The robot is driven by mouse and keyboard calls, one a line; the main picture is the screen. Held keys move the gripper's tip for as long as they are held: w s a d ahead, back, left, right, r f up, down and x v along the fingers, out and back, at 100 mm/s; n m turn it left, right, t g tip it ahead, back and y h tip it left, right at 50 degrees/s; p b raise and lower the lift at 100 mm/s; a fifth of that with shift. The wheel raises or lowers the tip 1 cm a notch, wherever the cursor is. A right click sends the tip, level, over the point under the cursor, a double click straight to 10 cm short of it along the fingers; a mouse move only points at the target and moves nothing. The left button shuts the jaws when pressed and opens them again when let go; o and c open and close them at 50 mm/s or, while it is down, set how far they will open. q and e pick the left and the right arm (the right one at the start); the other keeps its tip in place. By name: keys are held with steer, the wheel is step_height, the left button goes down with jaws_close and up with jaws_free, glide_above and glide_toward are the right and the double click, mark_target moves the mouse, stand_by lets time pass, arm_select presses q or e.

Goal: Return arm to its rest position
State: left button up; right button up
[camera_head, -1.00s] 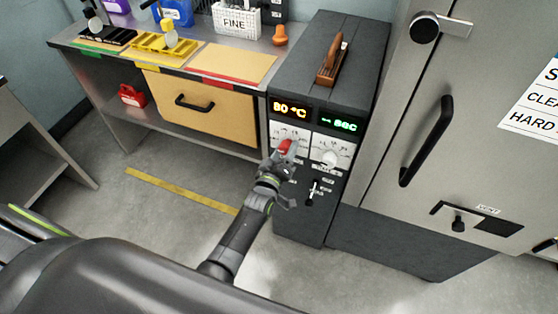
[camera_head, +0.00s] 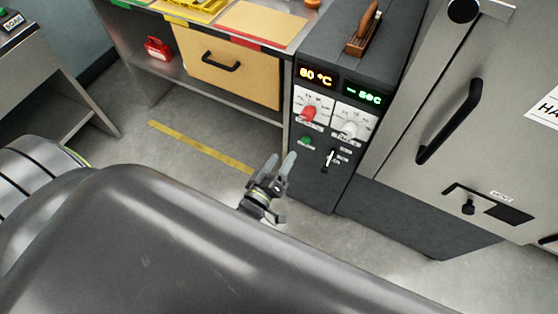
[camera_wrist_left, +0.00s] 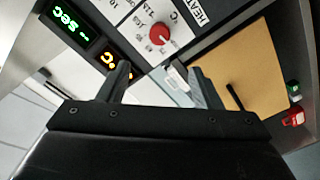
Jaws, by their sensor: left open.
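My left gripper (camera_head: 278,170) is open and empty. It is in front of and below the control panel of the dark machine (camera_head: 325,185), apart from it, over the grey floor. The panel carries a red knob (camera_head: 309,113), a white knob (camera_head: 350,130), a green button (camera_head: 306,141) and a small lever (camera_head: 329,158). In the left wrist view the open fingers (camera_wrist_left: 160,85) show with the red knob (camera_wrist_left: 160,34) beyond them. My right gripper is in neither view.
The orange display (camera_head: 316,76) reads about 80 °C. A wooden drawer (camera_head: 228,72) sits under the bench, with a red object (camera_head: 158,49) on the shelf. A steel door with a black handle (camera_head: 450,120) stands at the right. Floor with a yellow stripe (camera_head: 200,146) is clear.

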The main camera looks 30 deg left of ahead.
arm_select(q)
steer(key=shift+s, duration=0.3)
stand_by(0.4)
steer(key=s+a+f+m+g, duration=0.1)
steer(key=s+a+f+g, duration=0.2)
steer(key=f, duration=0.5)
steer(key=s+f+m+g+y, duration=0.1)
steer(key=s+f+m+g, duration=0.15)
steer(key=s+f, duration=0.4)
steer(key=s+a+f+m+g, duration=0.1)
steer(key=s+a+f+g, duration=0.15)
steer(key=f, duration=0.65)
steer(key=s+a+f+m+g, duration=0.1)
steer(key=s+a+f+g, duration=0.1)
steer(key=s, duration=0.5)
steer(key=s+a+f+m+g, duration=0.1)
steer(key=s+a+f+g, duration=0.1)
steer(key=s+f+g, duration=0.2)
steer(key=s+a+f+m+g, duration=0.1)
steer(key=s+f, duration=0.4)
steer(key=s, duration=0.6)
steer(key=shift+a+m+g+y, duration=0.3)
steer(key=shift+a+m+g, duration=0.05)
steer(key=shift+a+g, duration=0.6)
steer(key=shift+c, duration=0.5)
